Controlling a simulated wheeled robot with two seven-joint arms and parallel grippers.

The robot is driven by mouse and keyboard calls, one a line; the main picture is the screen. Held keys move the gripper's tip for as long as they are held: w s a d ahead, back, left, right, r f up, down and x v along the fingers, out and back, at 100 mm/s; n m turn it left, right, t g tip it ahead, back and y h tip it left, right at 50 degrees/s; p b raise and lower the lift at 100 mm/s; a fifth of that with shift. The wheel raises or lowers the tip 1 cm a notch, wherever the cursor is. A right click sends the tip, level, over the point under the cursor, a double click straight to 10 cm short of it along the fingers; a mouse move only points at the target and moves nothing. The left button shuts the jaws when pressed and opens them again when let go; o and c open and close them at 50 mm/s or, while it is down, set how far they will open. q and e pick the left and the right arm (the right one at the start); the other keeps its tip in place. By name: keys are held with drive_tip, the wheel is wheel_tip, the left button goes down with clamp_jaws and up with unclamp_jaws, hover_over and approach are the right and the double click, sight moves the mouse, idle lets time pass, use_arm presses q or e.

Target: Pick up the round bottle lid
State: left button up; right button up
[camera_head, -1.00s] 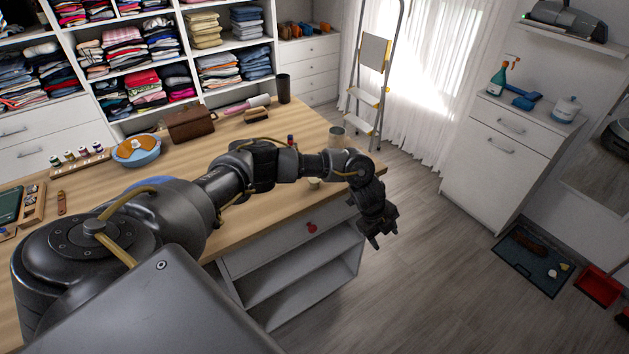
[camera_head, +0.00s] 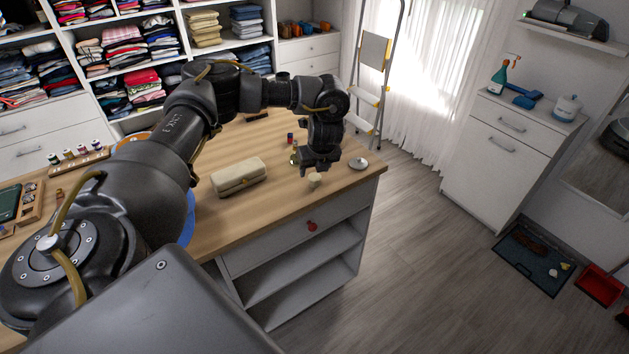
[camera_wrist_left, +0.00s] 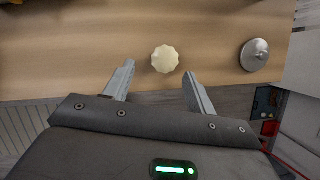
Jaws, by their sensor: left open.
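A small cream round lid (camera_head: 314,180) with a scalloped edge sits on the wooden table near its front edge. In the left wrist view the lid (camera_wrist_left: 165,59) appears just beyond the fingertips, roughly centred between them. My left gripper (camera_head: 319,167) is over the table, close to the lid and behind it in the head view. Its fingers (camera_wrist_left: 160,72) are spread with nothing between them. I cannot tell the exact height gap to the lid. My right gripper is not in view.
A grey metal disc with a knob (camera_head: 358,163) lies right of the lid, near the table corner (camera_head: 380,168). A beige case (camera_head: 238,177) lies to the left. Small items stand behind the gripper. The table front between case and lid is clear.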

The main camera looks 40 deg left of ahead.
sight(315, 176)
use_arm(q)
drive_tip(key=shift+x, duration=0.8)
drive_tip(key=shift+w+d+b+x, duration=0.15)
drive_tip(key=shift+b+x, duration=0.35)
drive_tip(key=shift+x, duration=0.8)
drive_tip(key=shift+w+d+b+x, duration=0.15)
drive_tip(key=shift+b+x, duration=0.35)
drive_tip(key=shift+x, duration=0.8)
drive_tip(key=shift+s+r, duration=0.1)
drive_tip(key=shift+c, duration=0.5)
drive_tip(key=c, duration=0.8)
drive_tip(key=shift+r, duration=0.1)
